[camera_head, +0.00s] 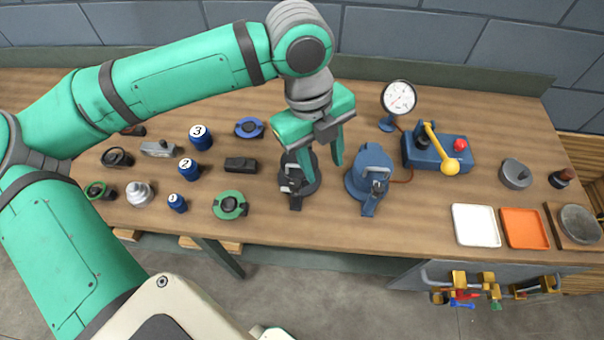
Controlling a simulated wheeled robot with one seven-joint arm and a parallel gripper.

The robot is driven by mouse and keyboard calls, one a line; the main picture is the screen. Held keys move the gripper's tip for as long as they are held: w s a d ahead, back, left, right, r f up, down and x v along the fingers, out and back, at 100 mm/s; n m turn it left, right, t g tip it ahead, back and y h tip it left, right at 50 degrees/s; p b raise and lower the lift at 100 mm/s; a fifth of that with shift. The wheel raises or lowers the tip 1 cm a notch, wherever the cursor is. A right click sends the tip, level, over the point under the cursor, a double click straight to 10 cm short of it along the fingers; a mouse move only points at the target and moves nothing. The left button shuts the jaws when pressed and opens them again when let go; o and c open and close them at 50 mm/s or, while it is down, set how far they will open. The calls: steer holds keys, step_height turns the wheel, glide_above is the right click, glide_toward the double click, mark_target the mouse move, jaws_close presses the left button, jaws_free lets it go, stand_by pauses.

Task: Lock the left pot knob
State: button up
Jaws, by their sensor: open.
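Two pots stand side by side in the middle of the wooden bench. The left pot (297,190) is black, with a light metal knob or latch (291,181) on its front. The right pot (371,172) is blue, with a similar latch on top and a foot at the front. My gripper (333,172) is open, pointing down over the left pot. One finger is by the pot's front left and the other is to its right, near the gap between the pots. My gripper hides part of the left pot's top. I cannot tell whether the fingers touch it.
A pressure gauge (398,98) and a blue box with a yellow lever (437,150) stand right of the pots. White (476,226) and orange (525,229) trays lie at the right front.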

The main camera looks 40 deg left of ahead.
steer(key=n+y, duration=0.2)
glide_above(295, 183)
steer(key=shift+g, duration=0.4)
step_height(295, 183, down, 11)
steer(key=shift+r, duration=0.2)
steer(key=c, duration=1.1)
